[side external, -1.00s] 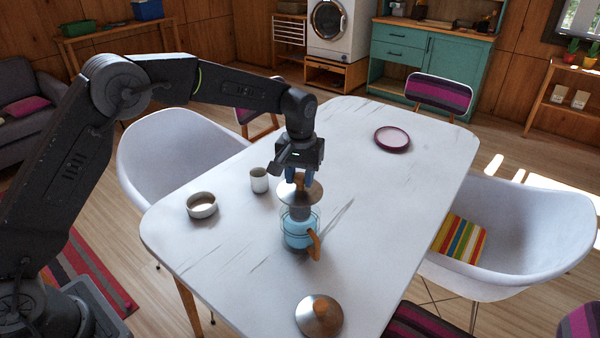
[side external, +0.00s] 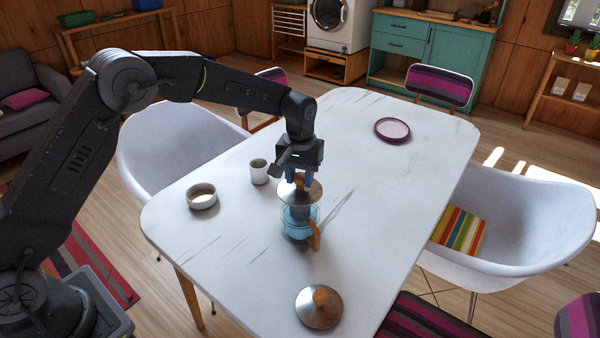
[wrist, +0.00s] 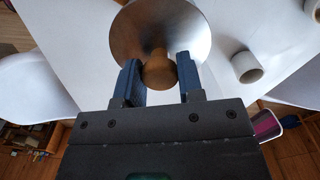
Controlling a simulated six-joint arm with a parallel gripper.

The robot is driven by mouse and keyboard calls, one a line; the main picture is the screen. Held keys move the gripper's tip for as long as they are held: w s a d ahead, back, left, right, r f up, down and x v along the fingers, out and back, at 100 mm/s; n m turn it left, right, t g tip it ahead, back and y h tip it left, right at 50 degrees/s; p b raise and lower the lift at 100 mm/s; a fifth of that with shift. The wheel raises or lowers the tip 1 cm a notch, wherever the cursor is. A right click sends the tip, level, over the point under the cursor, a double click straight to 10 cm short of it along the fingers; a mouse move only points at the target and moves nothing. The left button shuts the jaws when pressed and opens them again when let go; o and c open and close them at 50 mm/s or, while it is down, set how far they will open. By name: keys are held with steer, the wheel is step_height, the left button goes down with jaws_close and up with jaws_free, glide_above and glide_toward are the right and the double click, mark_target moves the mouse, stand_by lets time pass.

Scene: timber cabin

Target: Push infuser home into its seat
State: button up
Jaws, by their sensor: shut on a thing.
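The infuser (side external: 312,193) has a broad metal disc with a wooden knob and a dark cylinder hanging below it. It is upright, with its cylinder inside the mouth of the glass teapot (side external: 300,232). The teapot holds blue liquid and has a wooden handle at its front right. My gripper (side external: 299,178) points down over the teapot and is shut on the knob. In the wrist view, the blue fingers stand on both sides of the infuser's knob (wrist: 158,72); the disc hides the teapot there. I cannot tell whether the disc touches the teapot's rim.
A metal lid with a wooden knob (side external: 319,307) lies near the front edge of the white table (side external: 240,265). A white cup (side external: 259,174) and a small bowl (side external: 202,197) stand to the left. A purple-rimmed plate (side external: 392,130) lies far back. Table right of the teapot is clear.

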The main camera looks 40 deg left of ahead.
mark_target(300, 189)
steer(key=shift+f, duration=2)
steer(key=o, duration=1.2)
step_height(300, 189, up, 12)
steer(key=shift+r, duration=0.95)
